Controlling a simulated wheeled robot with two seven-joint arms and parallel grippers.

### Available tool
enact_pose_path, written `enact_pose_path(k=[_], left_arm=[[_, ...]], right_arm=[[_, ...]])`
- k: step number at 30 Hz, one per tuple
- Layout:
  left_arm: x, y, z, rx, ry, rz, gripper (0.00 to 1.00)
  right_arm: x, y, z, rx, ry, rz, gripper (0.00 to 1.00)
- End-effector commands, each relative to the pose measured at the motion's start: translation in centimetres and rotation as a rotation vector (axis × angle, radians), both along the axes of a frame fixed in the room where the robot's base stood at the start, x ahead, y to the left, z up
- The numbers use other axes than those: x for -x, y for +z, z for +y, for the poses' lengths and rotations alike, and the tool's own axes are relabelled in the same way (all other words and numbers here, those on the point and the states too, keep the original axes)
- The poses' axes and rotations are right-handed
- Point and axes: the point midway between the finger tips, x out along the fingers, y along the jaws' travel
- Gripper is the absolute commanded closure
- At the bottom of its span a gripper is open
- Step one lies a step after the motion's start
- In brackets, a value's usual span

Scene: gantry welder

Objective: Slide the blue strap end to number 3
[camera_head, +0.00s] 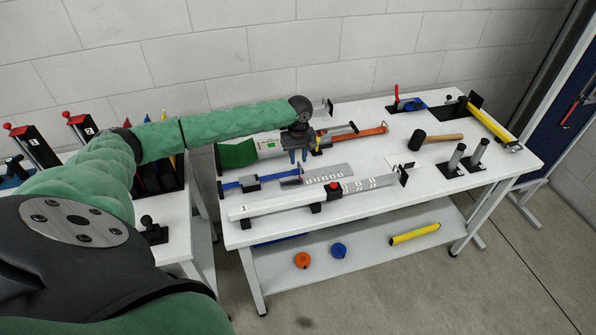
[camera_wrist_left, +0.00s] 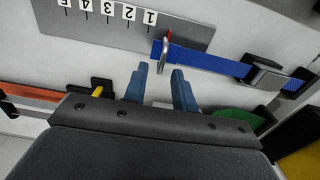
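The blue strap (camera_head: 240,183) lies flat on the table at the left and runs through a dark buckle (camera_head: 250,184). In the left wrist view the strap (camera_wrist_left: 205,58) ends at a metal loop (camera_wrist_left: 163,55) with a red pointer (camera_wrist_left: 169,36) beside number 1. The grey number plate (camera_head: 338,170) carries white labels; number 3 (camera_wrist_left: 107,8) shows in the left wrist view, further along from the strap end. My left gripper (camera_head: 298,156) hangs just behind the strap end. In its wrist view the fingers (camera_wrist_left: 160,86) are apart with nothing between them. My right gripper is out of view.
A long pale bar (camera_head: 270,207) with a red knob lies along the front. Bare table lies mid-right.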

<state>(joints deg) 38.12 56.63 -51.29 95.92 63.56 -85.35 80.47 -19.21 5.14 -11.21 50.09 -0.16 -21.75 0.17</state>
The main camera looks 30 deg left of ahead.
Motion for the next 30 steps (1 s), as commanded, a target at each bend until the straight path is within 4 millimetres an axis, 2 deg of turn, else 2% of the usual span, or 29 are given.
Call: enact_pose_path(k=[7, 11, 12, 18, 30], left_arm=[[0.0, 0.0, 0.0, 0.0, 0.0, 0.0, 0.73], [0.0, 0.0, 0.0, 0.0, 0.0, 0.0, 0.98], [0.0, 0.0, 0.0, 0.0, 0.0, 0.0, 1.0], [-0.1, 0.0, -0.1, 0.0, 0.0, 0.0, 1.0], [-1.5, 0.1, -1.3, 0.001, 0.001, 0.0, 1.0]], right_arm=[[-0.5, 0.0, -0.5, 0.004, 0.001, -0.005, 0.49], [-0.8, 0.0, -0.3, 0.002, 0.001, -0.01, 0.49], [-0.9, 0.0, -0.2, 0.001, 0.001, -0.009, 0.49], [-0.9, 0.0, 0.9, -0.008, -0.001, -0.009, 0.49], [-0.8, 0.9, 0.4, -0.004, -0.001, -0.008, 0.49]])
